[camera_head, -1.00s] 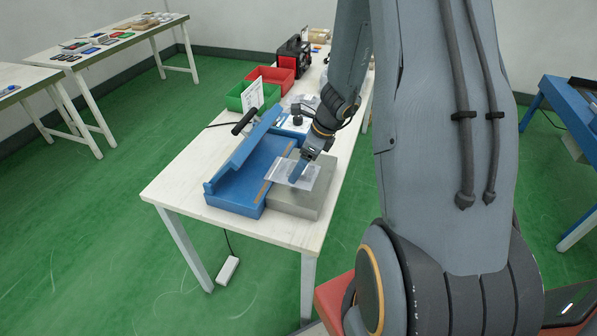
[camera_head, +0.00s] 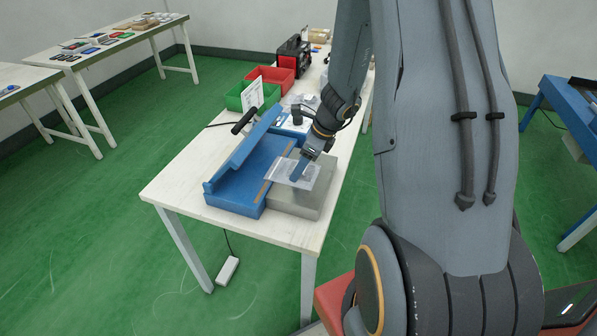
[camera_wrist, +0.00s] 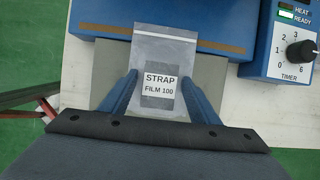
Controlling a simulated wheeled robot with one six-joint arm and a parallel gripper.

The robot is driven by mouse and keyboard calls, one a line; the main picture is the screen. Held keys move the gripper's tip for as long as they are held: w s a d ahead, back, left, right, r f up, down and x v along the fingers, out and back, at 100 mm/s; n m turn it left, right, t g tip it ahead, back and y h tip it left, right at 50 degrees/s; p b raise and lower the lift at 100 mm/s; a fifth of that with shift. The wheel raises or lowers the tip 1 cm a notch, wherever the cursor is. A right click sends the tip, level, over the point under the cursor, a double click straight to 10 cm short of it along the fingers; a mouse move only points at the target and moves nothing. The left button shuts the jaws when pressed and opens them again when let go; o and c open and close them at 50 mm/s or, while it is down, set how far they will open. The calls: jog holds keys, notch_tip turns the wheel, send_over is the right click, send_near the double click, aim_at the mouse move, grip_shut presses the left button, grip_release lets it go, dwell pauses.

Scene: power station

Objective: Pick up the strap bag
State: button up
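The strap bag (camera_wrist: 160,86) is a clear flat pouch with a white label reading "STRAP FILM 100". It lies over a grey metal block (camera_head: 312,207) on the white table, its far edge over the front of the blue sealer (camera_wrist: 240,24). The bag also shows in the head view (camera_head: 281,171). My gripper (camera_wrist: 160,76) is over the bag, its two blue fingers apart along the bag's left and right sides. It shows in the head view (camera_head: 298,168) too. Whether the fingertips touch the bag is unclear.
The blue sealer has a raised lid with a black handle (camera_head: 244,120) and a timer dial (camera_wrist: 301,51). Green (camera_head: 239,95) and red (camera_head: 271,80) bins stand behind it. A black-and-red machine (camera_head: 292,60) is farther back. The table's front left is clear.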

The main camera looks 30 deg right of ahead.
jog(key=c, duration=0.8)
jog(key=shift+r, duration=0.1)
